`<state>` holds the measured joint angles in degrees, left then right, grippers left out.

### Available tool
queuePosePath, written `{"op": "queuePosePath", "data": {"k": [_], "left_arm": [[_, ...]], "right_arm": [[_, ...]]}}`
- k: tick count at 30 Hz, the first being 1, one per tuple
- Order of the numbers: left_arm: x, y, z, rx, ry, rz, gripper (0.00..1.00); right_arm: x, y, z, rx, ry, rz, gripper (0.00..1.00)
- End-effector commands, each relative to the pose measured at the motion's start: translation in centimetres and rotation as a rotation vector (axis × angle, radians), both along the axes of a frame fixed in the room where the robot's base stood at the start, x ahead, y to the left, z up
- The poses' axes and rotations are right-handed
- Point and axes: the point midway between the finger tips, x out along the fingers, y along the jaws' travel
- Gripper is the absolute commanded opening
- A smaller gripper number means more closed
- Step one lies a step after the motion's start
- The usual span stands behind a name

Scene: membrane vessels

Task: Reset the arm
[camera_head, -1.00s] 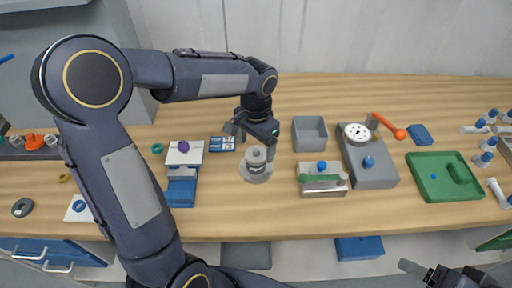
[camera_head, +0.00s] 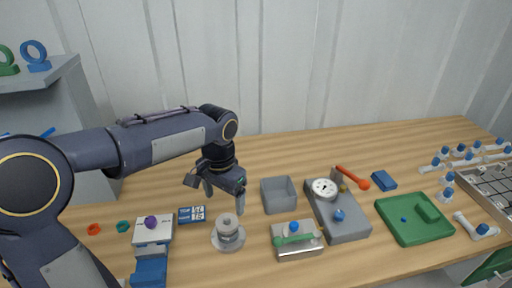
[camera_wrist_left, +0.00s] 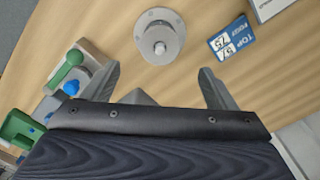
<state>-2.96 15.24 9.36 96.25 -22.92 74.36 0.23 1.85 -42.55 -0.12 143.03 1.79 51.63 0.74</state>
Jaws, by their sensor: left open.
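My left gripper (camera_head: 217,196) hangs over the table with its two fingers apart and nothing between them. Its open fingers also show in the left wrist view (camera_wrist_left: 163,88). A grey round flanged vessel (camera_head: 228,236) stands upright on the table just below the gripper in the head view. In the left wrist view the vessel (camera_wrist_left: 159,38) lies beyond the fingertips, apart from them. My right gripper is in neither current view.
A blue label card (camera_head: 192,214) and a grey open box (camera_head: 279,195) flank the vessel. A grey block with a dial gauge (camera_head: 324,188), an orange-handled tool (camera_head: 352,178) and a green tray (camera_head: 413,220) stand to the right. A grey cabinet (camera_head: 60,115) stands at left.

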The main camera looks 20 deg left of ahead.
Motion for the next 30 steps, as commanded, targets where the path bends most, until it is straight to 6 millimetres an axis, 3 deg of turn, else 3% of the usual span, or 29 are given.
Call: {"op": "queuePosePath", "data": {"k": [4,7,14,21,25,30], "left_arm": [[-0.7,0.2,0.3,-0.010,-0.011,0.012,0.80],[-2.6,0.8,1.1,-0.039,-0.043,0.047,0.80],[-10.1,1.8,2.1,-0.175,-0.174,0.198,0.80],[-16.8,1.0,0.8,-0.339,-0.318,0.368,0.80],[-18.8,0.3,-0.2,-0.404,-0.374,0.431,0.80],[-19.7,-0.2,-0.8,-0.444,-0.407,0.468,0.80]], "right_arm": [[0.0,0.0,0.0,0.000,0.000,0.000,0.70],[0.0,0.0,0.0,0.000,0.000,0.000,0.70],[0.0,0.0,0.0,0.000,0.000,0.000,0.70],[0.0,0.0,0.0,0.000,0.000,0.000,0.70],[0.0,0.0,0.0,0.000,0.000,0.000,0.70],[0.0,0.0,0.0,0.000,0.000,0.000,0.70]]}}
